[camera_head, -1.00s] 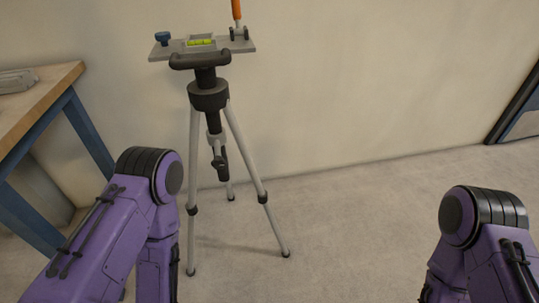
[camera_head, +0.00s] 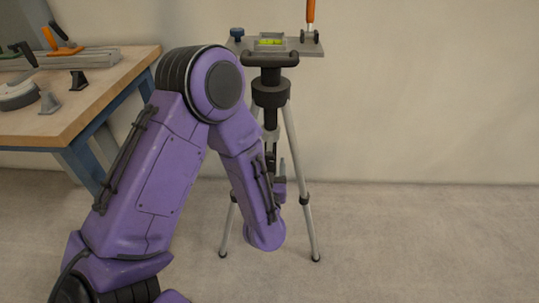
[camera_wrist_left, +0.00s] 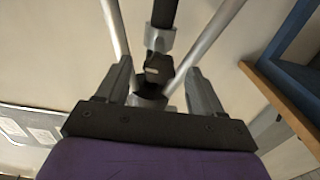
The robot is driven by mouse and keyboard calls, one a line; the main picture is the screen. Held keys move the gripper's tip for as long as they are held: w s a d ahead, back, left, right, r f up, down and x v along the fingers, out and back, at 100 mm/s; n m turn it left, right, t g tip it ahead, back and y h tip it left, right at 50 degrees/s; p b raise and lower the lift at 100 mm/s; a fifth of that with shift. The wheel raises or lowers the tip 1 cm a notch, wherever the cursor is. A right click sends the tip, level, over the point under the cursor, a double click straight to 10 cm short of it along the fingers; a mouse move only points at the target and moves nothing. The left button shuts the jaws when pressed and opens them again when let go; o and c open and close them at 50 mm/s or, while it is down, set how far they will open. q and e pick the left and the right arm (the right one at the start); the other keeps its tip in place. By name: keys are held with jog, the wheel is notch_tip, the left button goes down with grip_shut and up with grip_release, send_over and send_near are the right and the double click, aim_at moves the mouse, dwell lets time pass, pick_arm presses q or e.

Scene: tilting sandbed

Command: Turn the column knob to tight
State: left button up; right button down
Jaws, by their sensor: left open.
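A tripod (camera_head: 270,92) with grey legs and a black centre column stands in front of the wall. In the left wrist view, a dark column knob (camera_wrist_left: 157,68) shows beside the light grey collar (camera_wrist_left: 160,38) on the column. My left gripper (camera_head: 277,168) is open at the tripod's column, between the legs. In the left wrist view the open fingers (camera_wrist_left: 160,84) stand either side of the knob, with gaps visible; I cannot tell the exact depth. In the head view my left arm and gripper mostly hide the knob. My right gripper is not in view.
A plate with a yellow-green level (camera_head: 270,42), a blue knob (camera_head: 237,34) and an orange handle (camera_head: 310,12) tops the tripod. A wooden workbench (camera_head: 110,102) with clamps stands at left. The floor to the right is clear.

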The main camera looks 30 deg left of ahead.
aim_at(269, 161)
pick_arm(q)
jog(key=x, duration=0.5)
jog(key=shift+d, duration=0.1)
jog(key=shift+c, duration=0.3)
jog(key=c, duration=1)
jog(key=shift+m+p, duration=0.5)
jog(key=shift+p, duration=0.05)
jog(key=o, duration=1.1)
jog(key=shift+f, duration=0.1)
jog(key=shift+c, duration=0.2)
